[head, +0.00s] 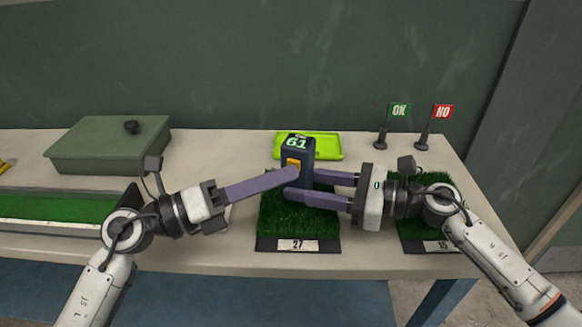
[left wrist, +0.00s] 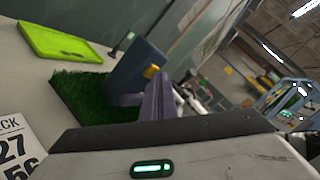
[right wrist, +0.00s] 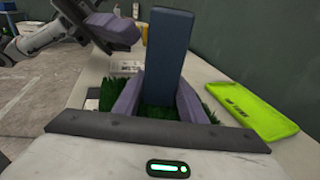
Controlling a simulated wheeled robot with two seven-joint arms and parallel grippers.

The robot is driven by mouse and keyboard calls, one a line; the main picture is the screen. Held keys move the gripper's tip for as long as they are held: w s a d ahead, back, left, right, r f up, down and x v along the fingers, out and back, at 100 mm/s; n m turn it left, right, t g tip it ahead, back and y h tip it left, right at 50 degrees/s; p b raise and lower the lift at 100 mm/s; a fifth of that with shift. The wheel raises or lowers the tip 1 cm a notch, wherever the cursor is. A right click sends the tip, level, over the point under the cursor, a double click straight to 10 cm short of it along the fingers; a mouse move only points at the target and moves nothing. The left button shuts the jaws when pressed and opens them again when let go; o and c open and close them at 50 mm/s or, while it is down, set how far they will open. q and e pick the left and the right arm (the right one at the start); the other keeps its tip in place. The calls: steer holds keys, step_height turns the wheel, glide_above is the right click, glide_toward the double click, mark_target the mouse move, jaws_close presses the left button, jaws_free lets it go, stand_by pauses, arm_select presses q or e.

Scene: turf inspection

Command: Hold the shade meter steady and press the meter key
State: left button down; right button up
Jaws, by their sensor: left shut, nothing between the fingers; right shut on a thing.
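The shade meter (head: 299,149) is a dark blue upright block with a green 61 on its top and a yellow key (head: 293,163) on its side. It stands over the turf sample marked 27 (head: 270,222); I cannot tell whether it touches the grass. My right gripper (head: 302,183) is shut on the meter's lower part, and its fingers flank the meter in the right wrist view (right wrist: 163,98). My left gripper (head: 294,173) is shut and empty, its tips at the yellow key. The key also shows in the left wrist view (left wrist: 151,71); contact is unclear.
A bright green tray (head: 322,147) lies behind the meter. OK (head: 399,110) and NO (head: 443,111) flags stand at the back right. Another turf sample marked 15 (head: 438,246) is under my right arm. A green lidded box (head: 110,147) sits at the left. A card (left wrist: 13,150) shows 27 and 56.

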steer(key=shift+a, duration=0.1)
arm_select(q)
steer(key=shift+s+a, duration=0.3)
steer(key=shift+s, duration=0.6)
steer(key=shift+s, duration=0.1)
steer(key=s, duration=0.1)
steer(key=s+a, duration=0.1)
steer(key=s, duration=0.2)
steer(key=shift+s+a, duration=0.25)
steer(key=shift+s, duration=0.05)
arm_select(e)
steer(key=o, duration=0.9)
